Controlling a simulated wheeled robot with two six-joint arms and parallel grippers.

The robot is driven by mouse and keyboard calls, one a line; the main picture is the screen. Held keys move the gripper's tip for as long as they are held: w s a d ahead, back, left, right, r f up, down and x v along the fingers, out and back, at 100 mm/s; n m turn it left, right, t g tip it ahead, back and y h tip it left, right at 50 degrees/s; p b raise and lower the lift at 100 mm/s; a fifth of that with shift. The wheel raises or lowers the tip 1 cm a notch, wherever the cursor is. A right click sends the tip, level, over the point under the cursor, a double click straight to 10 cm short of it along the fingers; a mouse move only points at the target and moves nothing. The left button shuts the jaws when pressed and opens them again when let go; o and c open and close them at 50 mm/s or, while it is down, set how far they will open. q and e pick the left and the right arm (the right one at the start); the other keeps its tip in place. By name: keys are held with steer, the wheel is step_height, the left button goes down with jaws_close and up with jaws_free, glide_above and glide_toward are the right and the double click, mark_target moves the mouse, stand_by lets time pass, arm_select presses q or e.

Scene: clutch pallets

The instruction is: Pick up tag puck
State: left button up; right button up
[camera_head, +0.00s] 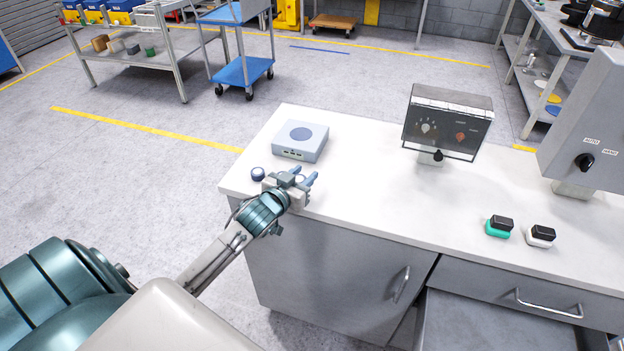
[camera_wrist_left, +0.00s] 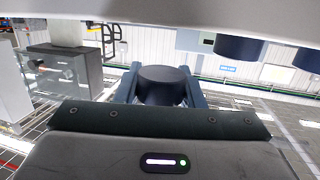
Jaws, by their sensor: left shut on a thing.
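My left gripper (camera_head: 303,175) is low over the left front part of the white counter. It also shows in the left wrist view (camera_wrist_left: 160,76), shut on a dark round puck (camera_wrist_left: 163,88) that sits between its two blue-grey fingers. In the head view the held puck is mostly hidden by the gripper. Another small dark blue puck (camera_head: 258,174) is on the counter, just left of the gripper. My right gripper is not in view.
A grey-white box with a blue disc (camera_head: 301,141) stands behind the gripper. A dial panel (camera_head: 447,121) stands at the counter's middle back. A green-based block (camera_head: 499,227) and a white-based block (camera_head: 541,235) lie to the right. The white counter (camera_head: 370,185) is clear between.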

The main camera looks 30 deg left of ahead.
arm_select(q)
steer(key=s+a+r+b, duration=0.1)
steer(key=s+a, duration=0.3)
steer(key=s, duration=0.8)
steer(key=shift+a+r, duration=0.15)
steer(key=shift+a, duration=0.05)
steer(key=shift+s, duration=0.1)
